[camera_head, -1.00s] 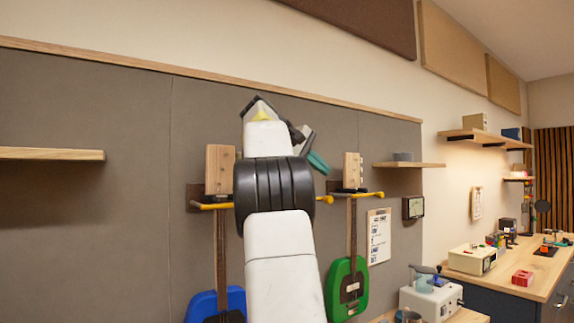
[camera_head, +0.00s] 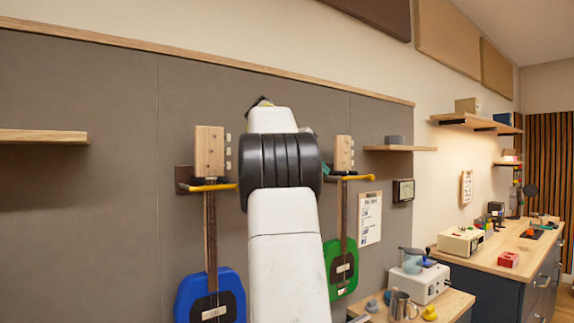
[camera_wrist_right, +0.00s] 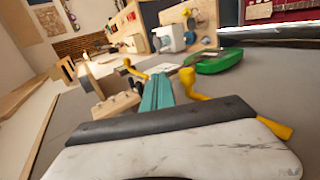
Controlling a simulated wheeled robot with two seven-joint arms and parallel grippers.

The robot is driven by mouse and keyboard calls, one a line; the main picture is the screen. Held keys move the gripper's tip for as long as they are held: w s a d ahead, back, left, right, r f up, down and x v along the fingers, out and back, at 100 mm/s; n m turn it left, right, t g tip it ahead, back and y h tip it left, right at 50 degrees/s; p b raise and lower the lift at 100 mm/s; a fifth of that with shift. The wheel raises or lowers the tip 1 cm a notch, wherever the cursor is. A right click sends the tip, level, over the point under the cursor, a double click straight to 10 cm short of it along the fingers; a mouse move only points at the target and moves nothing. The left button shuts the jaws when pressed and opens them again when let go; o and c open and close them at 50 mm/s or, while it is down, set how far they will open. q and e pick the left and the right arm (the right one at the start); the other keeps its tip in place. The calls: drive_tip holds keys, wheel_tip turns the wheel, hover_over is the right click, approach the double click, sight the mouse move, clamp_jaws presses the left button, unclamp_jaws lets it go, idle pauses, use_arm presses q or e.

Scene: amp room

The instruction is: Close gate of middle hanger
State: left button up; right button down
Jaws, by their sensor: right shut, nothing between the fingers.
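The middle hanger is hidden behind my right arm in the head view. The left hanger (camera_head: 208,186) has a yellow arm and holds a blue guitar (camera_head: 212,297). The right hanger (camera_head: 356,178) also has a yellow arm and holds a green guitar (camera_head: 341,268). My right gripper (camera_wrist_right: 156,92) shows teal fingers, shut and empty, in the wrist view. They are close beside a yellow hanger arm (camera_wrist_right: 192,85) and a pale wooden headstock (camera_wrist_right: 115,106). I cannot tell whether they touch, or which hanger that arm belongs to. Another yellow piece (camera_wrist_right: 275,128) shows beyond my gripper body. My left gripper is out of view.
A grey wall panel (camera_head: 110,200) backs the hangers. Wooden shelves stick out at the left (camera_head: 45,136) and right (camera_head: 400,148). A clipboard (camera_head: 369,218) hangs right of the green guitar. A low bench with a white box (camera_head: 420,281) and metal cup (camera_head: 402,306) stands below right.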

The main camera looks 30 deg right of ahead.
drive_tip(key=shift+d+f, duration=0.1)
drive_tip(key=shift+f, duration=0.1)
idle(0.5)
drive_tip(key=v, duration=0.7)
drive_tip(key=shift+a+r, duration=0.25)
drive_tip(key=shift+a, duration=0.1)
drive_tip(key=shift+f, duration=0.1)
